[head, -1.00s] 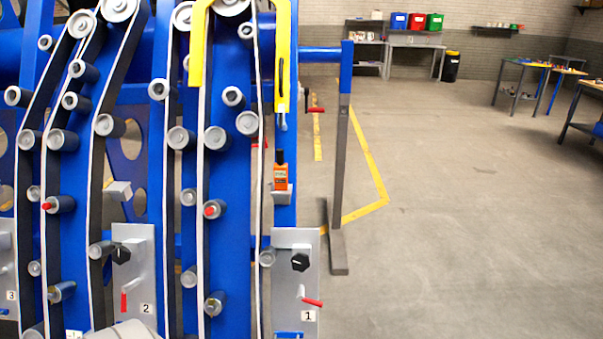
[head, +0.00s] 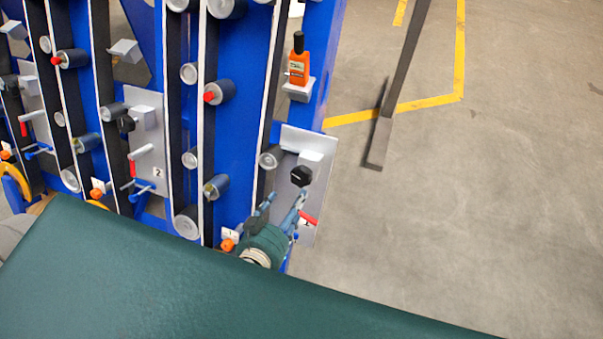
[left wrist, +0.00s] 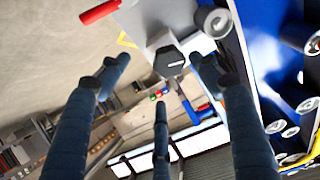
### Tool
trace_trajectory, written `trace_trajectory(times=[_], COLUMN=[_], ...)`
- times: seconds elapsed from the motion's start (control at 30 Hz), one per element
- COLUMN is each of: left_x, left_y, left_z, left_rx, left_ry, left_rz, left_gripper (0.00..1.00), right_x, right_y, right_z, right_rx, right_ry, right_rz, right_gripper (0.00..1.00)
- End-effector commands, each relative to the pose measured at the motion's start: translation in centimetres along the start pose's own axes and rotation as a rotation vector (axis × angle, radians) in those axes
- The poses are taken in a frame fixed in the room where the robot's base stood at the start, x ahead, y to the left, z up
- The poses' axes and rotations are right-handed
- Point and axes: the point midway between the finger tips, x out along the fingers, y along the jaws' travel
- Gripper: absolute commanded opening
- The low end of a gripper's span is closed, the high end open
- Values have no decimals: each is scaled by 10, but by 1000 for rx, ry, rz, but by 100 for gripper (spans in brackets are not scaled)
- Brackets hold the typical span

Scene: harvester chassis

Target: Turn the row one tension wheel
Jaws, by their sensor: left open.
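The row one tension wheel, a black faceted knob (head: 301,176), sits on a grey block on the row one plate (head: 300,140). It also shows in the left wrist view (left wrist: 169,62), ahead and between the spread fingers. My left gripper (head: 285,202) is open and empty, just below the wheel in the head view. Its fingers point up toward the wheel, and no contact with it is visible. My right gripper is not in view.
A red handle (head: 308,217) sits close beside the left gripper's fingers. A grey roller (head: 270,157) and a belt lie left of the wheel. An orange bottle (head: 299,62) stands on a small ledge above. The floor to the right is open, except for a grey stand foot (head: 380,145).

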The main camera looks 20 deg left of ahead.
Motion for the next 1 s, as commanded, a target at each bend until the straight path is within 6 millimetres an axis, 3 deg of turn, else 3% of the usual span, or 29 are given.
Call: trace_trajectory(times=[0.03,0.17,0.43,0.7,1.0], left_x=[-3,4,53,94,104], left_y=[-2,-3,-4,-4,-4], left_z=[-11,-21,-24,-23,-23], left_rx=[-3,-5,-3,-4,-6], left_ry=[17,34,36,33,32], left_rz=[-5,-9,-8,-8,-8], left_gripper=[64,64,64,64,64], right_x=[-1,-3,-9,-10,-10], right_y=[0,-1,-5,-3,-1], right_z=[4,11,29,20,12], right_rx=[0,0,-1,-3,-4], right_ry=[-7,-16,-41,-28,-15], right_rz=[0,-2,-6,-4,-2], right_gripper=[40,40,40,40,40])
